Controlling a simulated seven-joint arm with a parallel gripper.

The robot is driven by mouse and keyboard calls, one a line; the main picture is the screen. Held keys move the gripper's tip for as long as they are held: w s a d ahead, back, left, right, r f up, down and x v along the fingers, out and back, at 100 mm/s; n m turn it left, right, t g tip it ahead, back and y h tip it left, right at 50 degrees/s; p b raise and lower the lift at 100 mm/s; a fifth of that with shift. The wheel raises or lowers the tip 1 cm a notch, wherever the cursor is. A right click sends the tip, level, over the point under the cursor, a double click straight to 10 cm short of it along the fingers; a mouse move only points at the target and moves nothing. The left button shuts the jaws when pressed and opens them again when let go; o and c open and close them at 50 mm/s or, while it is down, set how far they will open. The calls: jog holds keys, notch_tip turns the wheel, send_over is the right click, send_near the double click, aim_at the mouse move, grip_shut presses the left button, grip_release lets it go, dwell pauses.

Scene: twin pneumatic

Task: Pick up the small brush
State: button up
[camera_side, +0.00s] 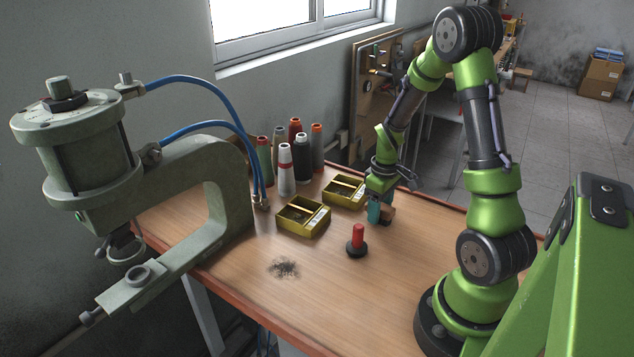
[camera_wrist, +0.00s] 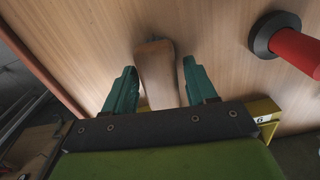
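The small brush looks like a brown wooden piece (camera_wrist: 156,72), narrow in the middle and wider at its end. It lies between the two teal fingers of my gripper (camera_wrist: 158,66) in the wrist view. A narrow gap shows on each side of it, so the fingers are open around it and do not appear to touch it. In the side view my gripper (camera_side: 376,212) is low over the right part of the table, with the brown brush (camera_side: 389,213) partly hidden by the fingers.
A red-handled piece with a black base (camera_side: 357,240) stands just left of my gripper. Yellow boxes (camera_side: 303,231) and thread cones (camera_side: 286,170) are behind. Dark shavings (camera_side: 284,267) lie on the table (camera_side: 330,300). A grey press (camera_side: 190,160) stands at left; the table's front is clear.

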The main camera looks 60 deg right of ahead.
jog(key=c, duration=0.8)
jog(key=shift+r, duration=0.1)
notch_tip(320, 180, up, 10)
jog(key=shift+f, duration=0.1)
